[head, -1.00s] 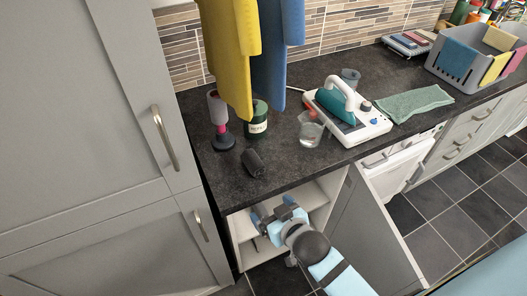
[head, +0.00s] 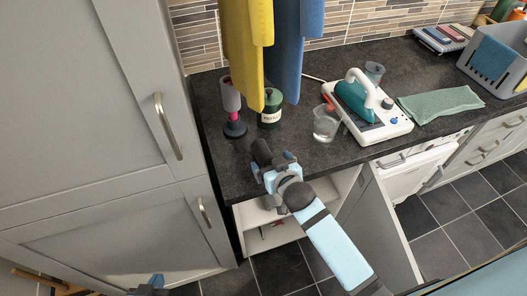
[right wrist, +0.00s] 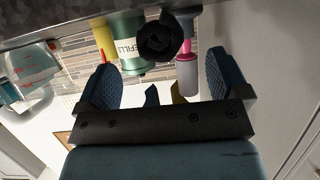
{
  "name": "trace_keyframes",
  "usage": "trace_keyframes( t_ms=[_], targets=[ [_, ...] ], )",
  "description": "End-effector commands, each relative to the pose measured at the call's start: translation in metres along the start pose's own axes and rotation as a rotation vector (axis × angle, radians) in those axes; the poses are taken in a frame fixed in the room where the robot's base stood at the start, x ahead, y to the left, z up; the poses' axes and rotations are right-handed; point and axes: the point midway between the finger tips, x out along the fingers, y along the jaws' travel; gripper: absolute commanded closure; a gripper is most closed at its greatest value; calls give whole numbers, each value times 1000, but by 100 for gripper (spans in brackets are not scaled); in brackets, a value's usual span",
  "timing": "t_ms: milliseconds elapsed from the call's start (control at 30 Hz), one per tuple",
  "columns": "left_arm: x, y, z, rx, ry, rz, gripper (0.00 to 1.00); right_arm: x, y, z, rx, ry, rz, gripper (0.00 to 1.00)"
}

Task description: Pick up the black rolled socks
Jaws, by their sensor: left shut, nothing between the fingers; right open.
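The black rolled socks (head: 261,151) lie on the dark worktop near its front edge, partly hidden by my right gripper (head: 272,165) in the head view. In the right wrist view the socks (right wrist: 160,40) show as a dark roll seen end-on, ahead of the open fingers and between their lines. My right gripper (right wrist: 162,78) is open and empty, close in front of the socks at the counter edge; contact cannot be told. My left gripper (head: 150,286) is shut and empty, low at the bottom left of the head view, far from the socks.
Behind the socks stand a pink-and-grey upright item with a dark base (head: 233,108) and a green REFILL canister (head: 270,110). A glass (head: 326,124) and a teal iron (head: 355,100) are to the right. Yellow (head: 246,50) and blue (head: 292,45) cloths hang above. Below is an open cupboard (head: 268,238).

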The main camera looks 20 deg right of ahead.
Motion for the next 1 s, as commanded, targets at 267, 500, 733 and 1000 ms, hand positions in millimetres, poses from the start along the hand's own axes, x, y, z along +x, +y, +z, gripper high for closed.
trace_keyframes(
  t_ms=[267, 500, 733, 1000],
  targets=[
    [-6, 0, -8, -1, -1, -3, 100, 33, 1, -6, -2, 1, 0, 7],
    [-6, -2, -8, -2, 2, -6, 100, 53, 1, -3, 1, 0, -1, 7],
    [-6, -2, -8, -2, 0, -6, 100, 53, 1, -3, 1, 0, -1, 18],
    [-6, 0, -8, -3, -1, -5, 100, 53, 1, -3, 0, 0, 0, 60]
  ],
)
